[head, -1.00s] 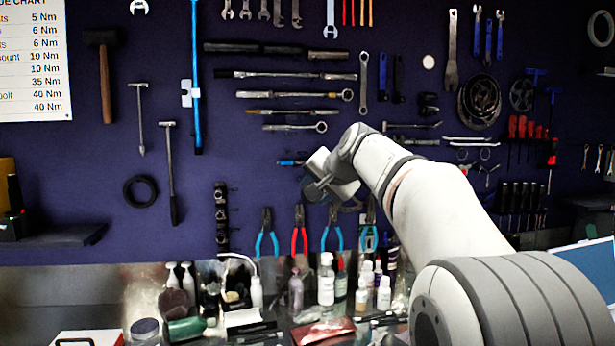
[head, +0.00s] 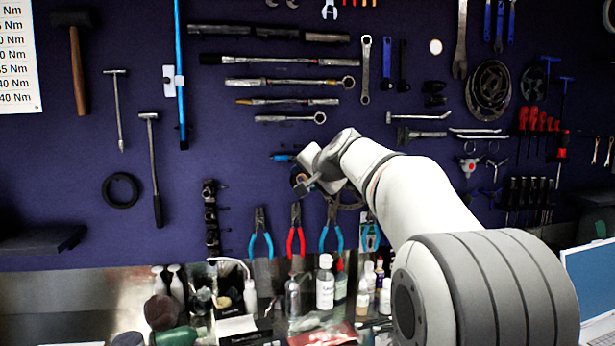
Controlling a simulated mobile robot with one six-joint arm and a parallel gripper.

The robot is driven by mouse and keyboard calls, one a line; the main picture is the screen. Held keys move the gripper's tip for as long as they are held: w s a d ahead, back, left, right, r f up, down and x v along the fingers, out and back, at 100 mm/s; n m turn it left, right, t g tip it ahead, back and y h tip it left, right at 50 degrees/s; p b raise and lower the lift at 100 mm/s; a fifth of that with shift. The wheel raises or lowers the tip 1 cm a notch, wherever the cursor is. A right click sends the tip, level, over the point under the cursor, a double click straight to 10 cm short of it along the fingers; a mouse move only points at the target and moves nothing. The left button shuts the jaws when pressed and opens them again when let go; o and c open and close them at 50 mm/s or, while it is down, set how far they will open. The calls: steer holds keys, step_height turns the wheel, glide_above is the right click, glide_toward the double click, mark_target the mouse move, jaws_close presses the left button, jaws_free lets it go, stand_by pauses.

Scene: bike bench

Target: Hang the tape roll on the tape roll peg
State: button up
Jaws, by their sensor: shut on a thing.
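My gripper (head: 312,184) is in front of the tool wall, near the middle of the head view, above the hanging pliers. It is shut on a small dark round thing with an orange-brown patch, which seems to be the tape roll (head: 297,177). The roll shows only in small part at the gripper's left side; the gripper covers the rest. It looks apart from the wall, but the distance is hard to tell. I cannot make out a tape roll peg for certain. A black ring (head: 121,206) hangs on the wall at the left.
Pliers with red handles (head: 296,233) and blue handles hang just below my gripper. Long wrenches and bars (head: 288,82) hang above it. Bottles (head: 325,283) crowd the bench below. Bare purple wall (head: 235,160) lies left of the gripper.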

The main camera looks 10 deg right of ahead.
steer(key=shift+w+f+p, duration=0.2)
steer(key=shift+w+p, duration=0.45)
steer(key=shift+w, duration=0.75)
steer(key=shift+w+f+p, duration=0.15)
steer(key=shift+w+p, duration=0.45)
steer(key=shift+w, duration=0.75)
steer(key=o, duration=1.1)
steer(key=shift+c, duration=0.2)
steer(key=b+v, duration=0.2)
steer(key=v, duration=0.6)
steer(key=s+a+f+n+g+h, duration=0.1)
steer(key=s+f+n+g, duration=0.3)
steer(key=s+f, duration=1.2)
steer(key=s+a+f+n+g+h, duration=0.1)
steer(key=s+f+g, duration=0.5)
steer(key=s+f, duration=1)
steer(key=s+n+h, duration=0.1)
steer(key=s+n, duration=0.1)
steer(key=s, duration=0.4)
steer(key=shift+s+n+p, duration=0.35)
steer(key=shift+s+n, duration=0.05)
